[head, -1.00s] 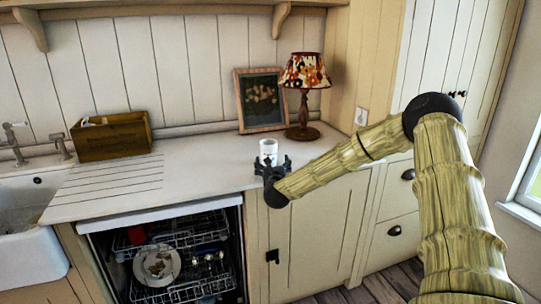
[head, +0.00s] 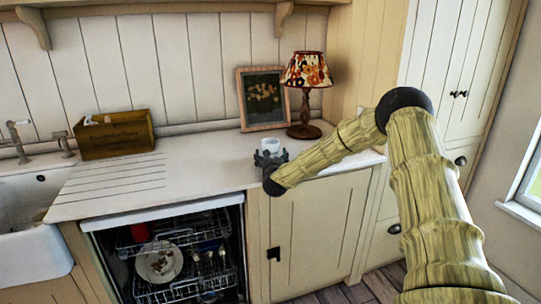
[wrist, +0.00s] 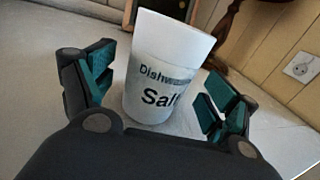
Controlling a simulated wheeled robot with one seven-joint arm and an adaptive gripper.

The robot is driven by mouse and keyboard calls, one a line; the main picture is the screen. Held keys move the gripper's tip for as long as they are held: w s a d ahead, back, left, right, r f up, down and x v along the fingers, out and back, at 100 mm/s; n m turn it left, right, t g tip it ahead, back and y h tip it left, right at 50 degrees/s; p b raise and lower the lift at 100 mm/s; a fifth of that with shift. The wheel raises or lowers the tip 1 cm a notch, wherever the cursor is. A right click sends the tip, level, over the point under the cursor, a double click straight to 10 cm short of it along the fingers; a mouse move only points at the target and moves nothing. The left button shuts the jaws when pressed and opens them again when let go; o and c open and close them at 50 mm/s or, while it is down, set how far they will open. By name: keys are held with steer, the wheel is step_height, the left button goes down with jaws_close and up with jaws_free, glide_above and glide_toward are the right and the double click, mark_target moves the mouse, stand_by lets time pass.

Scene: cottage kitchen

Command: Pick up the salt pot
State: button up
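The salt pot is a white cup-shaped pot with dark lettering reading "Salt". It stands on the worktop (head: 215,152) in the head view (head: 270,145), partly hidden by my gripper. In the wrist view the pot (wrist: 165,72) is between the two fingers of my gripper (wrist: 160,92). The fingers are apart, with a visible gap on each side of the pot. In the head view my gripper (head: 271,160) is at the pot's near side, close to the front edge of the worktop.
A table lamp (head: 305,85) and a framed picture (head: 262,100) stand behind the pot. A wooden box (head: 113,136) is at the left by the sink (head: 25,225). The dishwasher (head: 170,260) below is open, with dishes inside. The worktop left of the pot is clear.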

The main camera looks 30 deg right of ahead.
steer(key=c, duration=1.1)
steer(key=shift+o, duration=0.2)
steer(key=shift+r, duration=0.1)
